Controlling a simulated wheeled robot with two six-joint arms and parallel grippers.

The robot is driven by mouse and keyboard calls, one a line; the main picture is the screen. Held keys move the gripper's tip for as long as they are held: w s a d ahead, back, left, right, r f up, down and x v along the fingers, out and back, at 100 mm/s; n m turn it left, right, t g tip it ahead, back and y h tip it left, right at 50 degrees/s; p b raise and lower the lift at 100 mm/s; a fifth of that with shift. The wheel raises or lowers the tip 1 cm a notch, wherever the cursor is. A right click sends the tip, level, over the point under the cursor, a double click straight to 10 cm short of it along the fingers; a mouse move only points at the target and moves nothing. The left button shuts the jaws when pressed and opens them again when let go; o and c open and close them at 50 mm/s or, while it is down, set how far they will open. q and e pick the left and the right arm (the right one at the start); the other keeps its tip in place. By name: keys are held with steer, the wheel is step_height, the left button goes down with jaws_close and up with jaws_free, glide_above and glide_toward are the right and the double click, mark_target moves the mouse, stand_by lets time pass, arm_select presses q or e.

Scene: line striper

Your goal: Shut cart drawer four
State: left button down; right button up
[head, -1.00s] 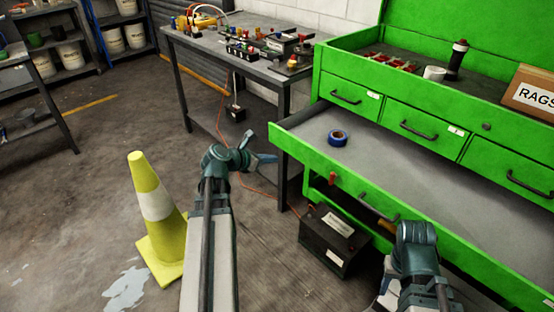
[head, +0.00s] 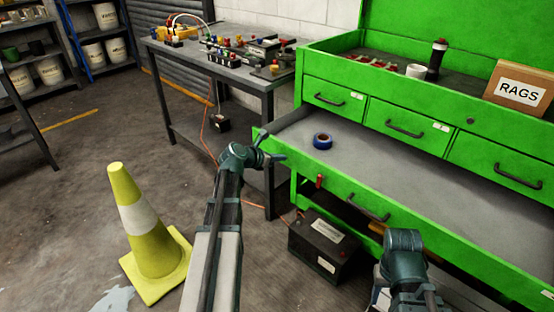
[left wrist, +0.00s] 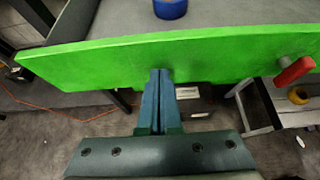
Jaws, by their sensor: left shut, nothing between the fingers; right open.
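The wide green cart drawer (head: 340,192) stands pulled out below a row of smaller drawers. It has a grey floor, a dark handle (head: 369,207) and a red piece on its front. A blue tape roll (head: 322,141) lies inside. My left gripper (head: 270,157) is shut and empty at the front's left end. In the left wrist view its closed fingers (left wrist: 160,75) overlap the drawer's green front (left wrist: 100,66); I cannot tell whether they touch. My right gripper (head: 403,240) is open, low before the drawer front near the handle; its fingertips are mostly hidden.
A black battery box (head: 322,245) sits on the floor below the drawer. A yellow cone (head: 145,235) stands at the left. A workbench (head: 215,62) with small parts stands behind. A RAGS box (head: 520,92) is on the cart top.

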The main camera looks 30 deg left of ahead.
arm_select(q)
steer(key=shift+w, duration=0.1)
steer(key=w+d, duration=0.2)
steer(key=w, duration=0.7)
steer(key=w+d, duration=0.3)
steer(key=w, duration=0.7)
steer(key=w+d, duration=0.2)
steer(key=w, duration=0.8)
steer(key=shift+d, duration=0.4)
steer(key=shift+w, duration=0.2)
steer(key=shift+w+r, duration=0.1)
steer(key=shift+r, duration=0.05)
steer(key=s, duration=0.2)
steer(key=s+a, duration=0.1)
steer(key=s, duration=0.1)
steer(key=shift+s, duration=0.4)
steer(key=p+v, duration=0.4)
steer(key=v, duration=0.4)
steer(key=shift+s+r+p, duration=0.1)
steer(key=shift+p, duration=0.2)
steer(key=shift+s+a+r, duration=0.25)
steer(key=shift+s, duration=0.4)
